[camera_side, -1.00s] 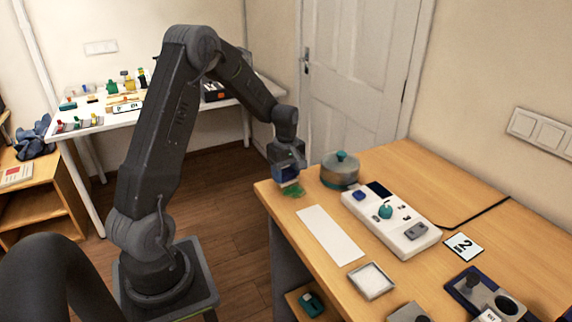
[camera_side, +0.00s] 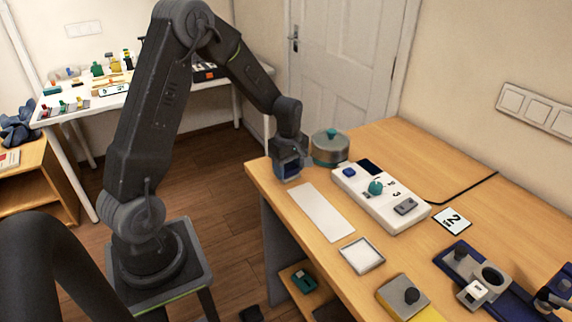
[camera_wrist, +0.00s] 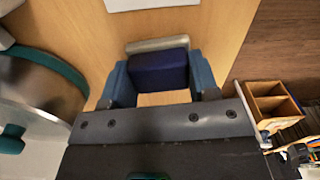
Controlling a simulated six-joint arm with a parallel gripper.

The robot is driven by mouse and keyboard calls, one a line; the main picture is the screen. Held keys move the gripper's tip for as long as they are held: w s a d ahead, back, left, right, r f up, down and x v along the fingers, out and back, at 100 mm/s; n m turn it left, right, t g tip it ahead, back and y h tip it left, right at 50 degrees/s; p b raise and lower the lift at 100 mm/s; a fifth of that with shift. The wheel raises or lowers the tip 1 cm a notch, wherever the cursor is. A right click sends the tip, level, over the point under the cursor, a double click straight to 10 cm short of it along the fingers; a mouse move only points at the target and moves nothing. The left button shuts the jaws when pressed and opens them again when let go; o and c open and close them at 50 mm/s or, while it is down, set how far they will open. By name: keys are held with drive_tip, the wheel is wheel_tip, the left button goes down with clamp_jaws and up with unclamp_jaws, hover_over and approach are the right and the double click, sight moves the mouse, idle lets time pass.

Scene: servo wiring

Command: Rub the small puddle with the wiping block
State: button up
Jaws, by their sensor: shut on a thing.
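My gripper (camera_side: 288,172) is shut on the wiping block (camera_wrist: 159,68), which has a dark blue body and a pale grey pad. In the wrist view the block sits between the two blue fingers. In the side view the gripper is low at the far left corner of the wooden desk (camera_side: 400,150), with the block down at or very near the desk top. Contact is hard to tell. No green puddle shows in either current view; its former spot is covered by the gripper and block.
A white strip (camera_side: 321,211) lies just in front. A white panel with knobs (camera_side: 381,197) and a small white tray (camera_side: 362,255) are further right and nearer.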

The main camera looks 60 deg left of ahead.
drive_tip(key=shift+a, duration=3.6)
drive_tip(key=shift+w+d, duration=0.15)
drive_tip(key=shift+d, duration=3.65)
drive_tip(key=shift+a, duration=3.55)
drive_tip(key=shift+a+r, duration=0.15)
drive_tip(key=shift+a, duration=0.05)
wheel_tip(320, 180, up, 8)
drive_tip(key=shift+d, duration=0.1)
